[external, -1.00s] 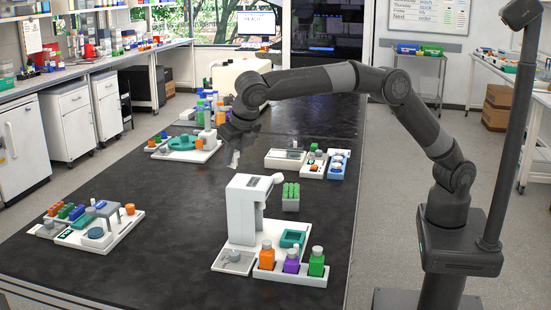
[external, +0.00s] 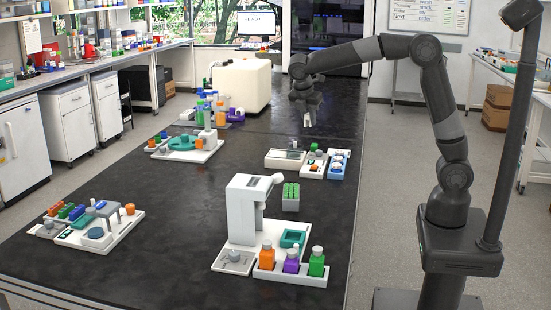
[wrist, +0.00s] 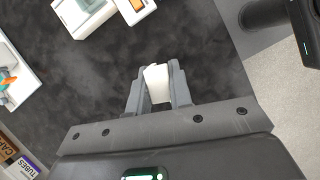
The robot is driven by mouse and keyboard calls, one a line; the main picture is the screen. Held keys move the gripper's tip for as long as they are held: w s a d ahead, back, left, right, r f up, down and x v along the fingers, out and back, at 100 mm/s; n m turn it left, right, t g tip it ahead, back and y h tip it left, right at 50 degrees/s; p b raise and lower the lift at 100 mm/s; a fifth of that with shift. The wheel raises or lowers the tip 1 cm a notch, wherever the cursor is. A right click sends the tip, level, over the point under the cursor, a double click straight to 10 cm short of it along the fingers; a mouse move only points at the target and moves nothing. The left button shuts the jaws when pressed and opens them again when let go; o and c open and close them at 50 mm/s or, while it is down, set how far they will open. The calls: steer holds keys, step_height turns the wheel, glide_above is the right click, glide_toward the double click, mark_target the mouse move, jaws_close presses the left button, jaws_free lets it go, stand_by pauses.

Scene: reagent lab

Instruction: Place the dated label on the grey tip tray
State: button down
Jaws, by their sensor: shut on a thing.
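My gripper (external: 311,110) hangs over the far right part of the black bench, above and behind the white station with the grey part. In the wrist view my gripper (wrist: 157,82) is shut on a small white piece, which looks like the label (wrist: 157,85); any date on it is not readable. The label also shows as a pale strip (external: 307,121) below my gripper. A grey tray-like part (external: 288,154) sits on the white station below; I cannot tell for sure that it is the grey tip tray.
A white dispenser (external: 243,208) and a grey rack with green tops (external: 291,196) stand nearer the front. Blue-white containers (external: 338,163) stand right of the grey part. A large white machine (external: 242,83) and coloured bottles are at the back.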

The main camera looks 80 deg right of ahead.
steer(key=s+d+m, duration=0.1)
steer(key=s+d, duration=0.1)
glide_toward(294, 190)
steer(key=shift+s+d+f, duration=0.25)
steer(key=shift+d+f, duration=0.5)
steer(key=shift+d, duration=0.2)
steer(key=shift+f, duration=1.95)
steer(key=shift+f, duration=0.1)
steer(key=c, duration=1.3)
jaws_free()
